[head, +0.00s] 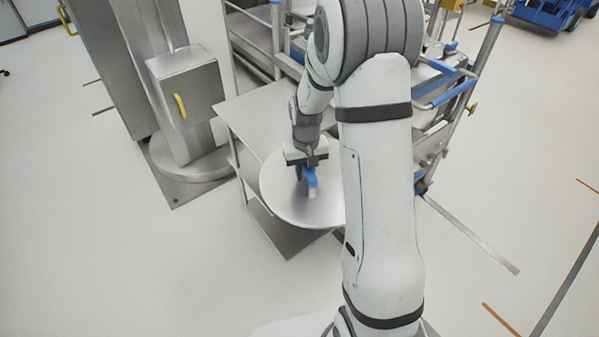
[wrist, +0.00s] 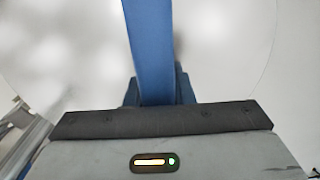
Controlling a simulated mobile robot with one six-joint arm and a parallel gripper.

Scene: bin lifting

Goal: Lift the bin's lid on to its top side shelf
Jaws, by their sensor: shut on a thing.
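The bin's lid (head: 325,205) is a round, flat, silvery disc with a blue handle (head: 309,178) standing on its top. In the head view it lies over the front part of the top side shelf (head: 245,115), overhanging its front and right edges; I cannot tell whether it touches the shelf. My gripper (head: 305,172) is above the lid and shut on the blue handle. In the wrist view the handle (wrist: 150,50) runs up from between my fingers, with the pale lid (wrist: 225,60) behind it. My arm hides the lid's right edge.
A lower shelf (head: 285,235) shows under the top one. A steel column with a box and yellow handle (head: 180,105) stands at the left. A metal frame with blue handles (head: 450,95) stands behind and right of my arm. Open floor lies in front.

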